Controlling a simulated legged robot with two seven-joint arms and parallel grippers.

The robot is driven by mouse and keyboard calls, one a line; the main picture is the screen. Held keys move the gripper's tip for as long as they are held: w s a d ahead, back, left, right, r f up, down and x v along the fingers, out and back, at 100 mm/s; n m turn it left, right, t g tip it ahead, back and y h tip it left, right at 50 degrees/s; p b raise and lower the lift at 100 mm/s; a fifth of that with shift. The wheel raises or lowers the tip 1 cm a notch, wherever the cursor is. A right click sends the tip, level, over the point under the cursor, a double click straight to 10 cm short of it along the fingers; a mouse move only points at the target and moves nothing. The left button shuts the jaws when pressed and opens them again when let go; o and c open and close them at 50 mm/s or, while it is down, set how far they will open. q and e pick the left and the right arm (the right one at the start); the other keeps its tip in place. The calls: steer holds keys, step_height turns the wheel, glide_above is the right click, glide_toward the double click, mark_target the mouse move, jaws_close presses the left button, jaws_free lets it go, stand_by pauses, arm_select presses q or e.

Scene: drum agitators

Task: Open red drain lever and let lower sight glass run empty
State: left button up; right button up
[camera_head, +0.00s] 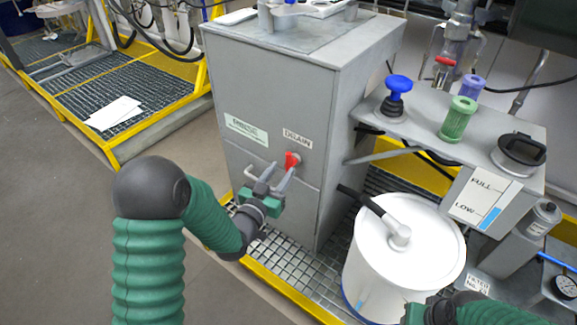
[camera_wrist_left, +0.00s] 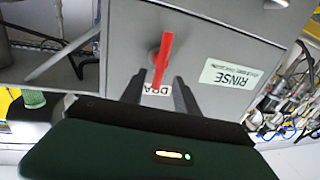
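The red drain lever (camera_head: 292,160) is on the front of the grey cabinet (camera_head: 262,95), just below the DRAIN label (camera_head: 297,139). In the left wrist view the lever (camera_wrist_left: 162,60) points down the picture toward my gripper. My left gripper (camera_head: 274,178) is open at the lever; its two dark fingers (camera_wrist_left: 159,88) stand apart with the lever's end between them. I cannot tell whether they touch it. A FULL/LOW gauge panel (camera_head: 480,197) shows a blue strip (camera_head: 491,217) near LOW. I cannot tell which part is the lower sight glass. My right gripper (camera_head: 428,313) is partly cut off at bottom right, fingers unclear.
A white lidded drum (camera_head: 403,262) stands on the grating right of the cabinet. A RINSE label (camera_head: 246,130) is left of DRAIN. The grey shelf (camera_head: 425,100) holds a blue knob (camera_head: 397,90) and a green cylinder (camera_head: 457,119). Open floor lies at left.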

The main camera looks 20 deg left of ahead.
mark_target(287, 163)
arm_select(q)
steer(key=w, duration=0.4)
steer(key=shift+w+d+f+b, duration=0.15)
steer(key=shift+w+d+b, duration=0.2)
steer(key=shift+b, duration=0.05)
steer(key=shift+w+d, duration=0.15)
steer(key=shift+w, duration=0.15)
jaws_close()
